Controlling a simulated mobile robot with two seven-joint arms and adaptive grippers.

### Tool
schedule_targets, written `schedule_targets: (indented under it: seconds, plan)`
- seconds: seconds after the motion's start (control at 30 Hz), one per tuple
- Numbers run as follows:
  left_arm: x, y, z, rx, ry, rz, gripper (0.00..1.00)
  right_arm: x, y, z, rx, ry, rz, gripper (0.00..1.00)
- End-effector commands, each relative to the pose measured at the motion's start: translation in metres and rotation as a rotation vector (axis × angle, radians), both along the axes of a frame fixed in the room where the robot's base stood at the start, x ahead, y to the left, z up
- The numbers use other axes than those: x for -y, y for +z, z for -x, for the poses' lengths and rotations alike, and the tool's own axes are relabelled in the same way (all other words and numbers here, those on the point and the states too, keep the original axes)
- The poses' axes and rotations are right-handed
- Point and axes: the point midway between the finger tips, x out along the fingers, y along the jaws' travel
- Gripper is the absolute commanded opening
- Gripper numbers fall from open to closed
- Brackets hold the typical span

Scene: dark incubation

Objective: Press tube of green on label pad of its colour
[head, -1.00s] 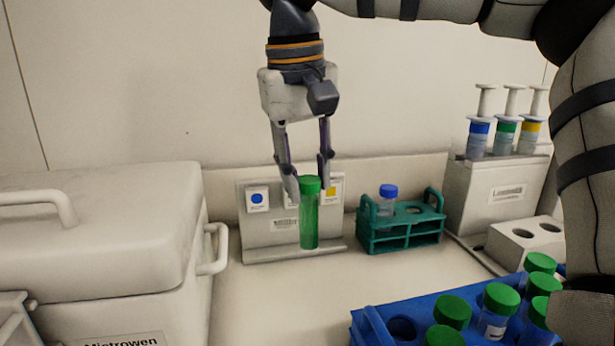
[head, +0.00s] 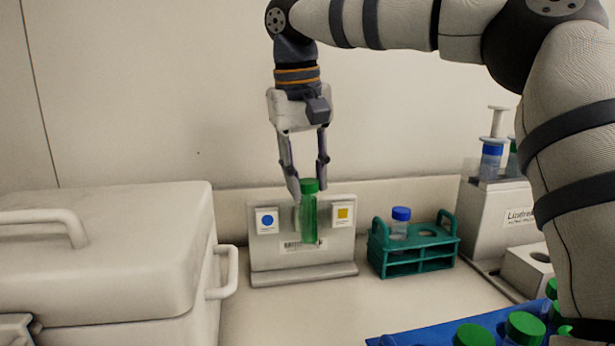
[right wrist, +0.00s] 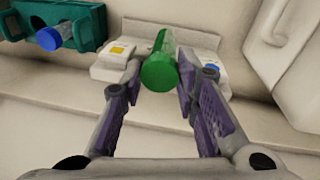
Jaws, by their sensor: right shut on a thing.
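A tube of green (head: 309,217) with a green cap hangs upright in my right gripper (head: 308,190), which is shut on it near the cap. It also shows in the right wrist view (right wrist: 160,68) between the purple finger pads. The label board (head: 300,270) stands behind the tube on the bench. Its blue-dot pad (head: 267,221) is left of the tube and its yellow-square pad (head: 343,215) is right of it. The tube covers the board's middle, so a pad there is hidden. I cannot tell whether the tube touches the board. My left gripper is not in view.
A teal rack (head: 414,258) with a blue-capped tube (head: 400,222) stands right of the board. A large white box (head: 105,255) with handles is at left. A blue rack (head: 440,336) with green-capped tubes is at front right. Bare bench lies before the board.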

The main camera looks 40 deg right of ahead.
Motion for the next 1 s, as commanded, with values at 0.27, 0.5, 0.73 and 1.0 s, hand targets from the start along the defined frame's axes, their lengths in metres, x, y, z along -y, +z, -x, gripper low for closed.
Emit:
schedule_targets:
  seconds: [0.27, 0.5, 0.73, 1.0]
  plan:
    - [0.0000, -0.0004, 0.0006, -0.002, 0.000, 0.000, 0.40, 0.0018, 0.0001, -0.0035, 0.000, -0.001, 0.000, 0.00]
    - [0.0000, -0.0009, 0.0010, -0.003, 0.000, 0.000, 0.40, 0.0036, 0.0002, -0.0068, 0.001, -0.001, 0.000, 0.00]
    - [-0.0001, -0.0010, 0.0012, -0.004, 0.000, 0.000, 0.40, 0.0050, 0.0000, -0.0091, 0.001, -0.001, -0.001, 0.00]
    - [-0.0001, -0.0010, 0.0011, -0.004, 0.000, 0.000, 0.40, 0.0051, 0.0002, -0.0090, 0.001, -0.001, 0.000, 0.00]
